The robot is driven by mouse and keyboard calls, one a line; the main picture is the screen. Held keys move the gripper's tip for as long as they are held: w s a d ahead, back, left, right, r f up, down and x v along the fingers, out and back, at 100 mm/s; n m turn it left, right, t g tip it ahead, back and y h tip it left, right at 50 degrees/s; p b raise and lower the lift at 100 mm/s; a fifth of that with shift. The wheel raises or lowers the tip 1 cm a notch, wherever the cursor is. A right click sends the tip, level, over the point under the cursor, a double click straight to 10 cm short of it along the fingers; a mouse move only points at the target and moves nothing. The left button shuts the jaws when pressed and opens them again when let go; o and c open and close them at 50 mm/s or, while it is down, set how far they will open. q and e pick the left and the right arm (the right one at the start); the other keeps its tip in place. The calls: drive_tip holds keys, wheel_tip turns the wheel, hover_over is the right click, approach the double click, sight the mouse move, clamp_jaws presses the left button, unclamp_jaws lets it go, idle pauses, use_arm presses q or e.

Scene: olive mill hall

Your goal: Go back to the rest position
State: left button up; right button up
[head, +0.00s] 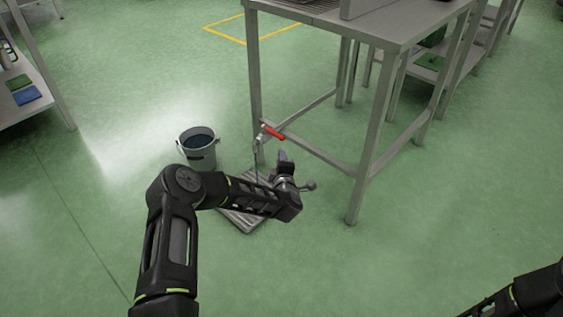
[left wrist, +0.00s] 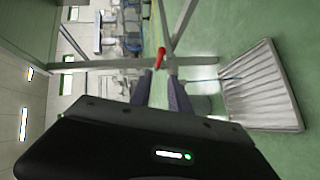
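My left gripper (head: 293,172) is in front of the steel table's left leg, low over the floor. In the left wrist view its two fingers (left wrist: 162,94) are apart with nothing between them. A tap with a red lever (head: 273,132) is at the table leg, just beyond the gripper. The lever also shows in the left wrist view (left wrist: 160,58), past the fingertips and apart from them. A thin line runs from the tap toward the grey ribbed floor tray (head: 243,222); I cannot tell if it is liquid. My right gripper is out of view.
A grey bucket (head: 197,153) with a dark inside stands left of the tap, behind my left arm. The steel table (head: 400,30) stands at upper right. A shelf (head: 38,98) with blue and green items is at far left.

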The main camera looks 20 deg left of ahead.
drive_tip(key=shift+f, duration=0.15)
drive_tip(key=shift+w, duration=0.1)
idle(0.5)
